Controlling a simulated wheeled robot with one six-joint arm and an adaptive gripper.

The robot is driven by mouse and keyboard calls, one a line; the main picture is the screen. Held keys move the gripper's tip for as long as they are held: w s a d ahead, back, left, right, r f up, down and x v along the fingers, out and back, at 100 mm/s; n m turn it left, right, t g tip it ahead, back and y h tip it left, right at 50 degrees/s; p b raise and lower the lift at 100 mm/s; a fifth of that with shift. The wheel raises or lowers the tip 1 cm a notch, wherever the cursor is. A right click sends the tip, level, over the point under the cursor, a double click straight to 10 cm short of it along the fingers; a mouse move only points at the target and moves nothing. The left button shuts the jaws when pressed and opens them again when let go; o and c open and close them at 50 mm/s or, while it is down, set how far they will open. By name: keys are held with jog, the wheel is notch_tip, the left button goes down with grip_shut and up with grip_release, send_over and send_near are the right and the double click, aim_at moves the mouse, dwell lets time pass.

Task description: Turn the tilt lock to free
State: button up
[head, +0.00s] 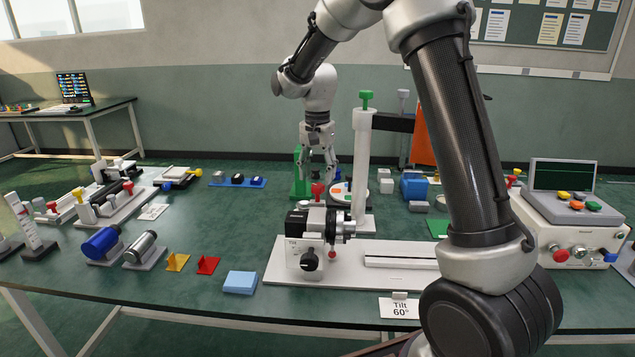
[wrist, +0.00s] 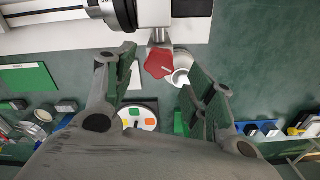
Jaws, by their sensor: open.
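A red lobed knob with a white pointer line (wrist: 158,63), which looks like the tilt lock, sits on a short metal stem from the white tilt device. In the head view a red knob (head: 318,189) shows at the back of the device (head: 305,240). My gripper (head: 317,178) reaches down behind the device, just above this knob. In the wrist view my gripper (wrist: 165,72) is open, with one finger on each side of the red knob and a gap on both sides. Any lock markings are not readable.
The device stands on a white base plate with a rail (head: 400,262). A card reading "Tilt 60°" (head: 400,308) is in front. A white post with a green top (head: 362,150) stands close right of my gripper. A colored disc (wrist: 138,117) lies nearby.

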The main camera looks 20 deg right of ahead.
aim_at(318, 185)
jog(key=shift+f, duration=1.55)
jog(key=c, duration=1)
jog(key=shift+c, duration=0.2)
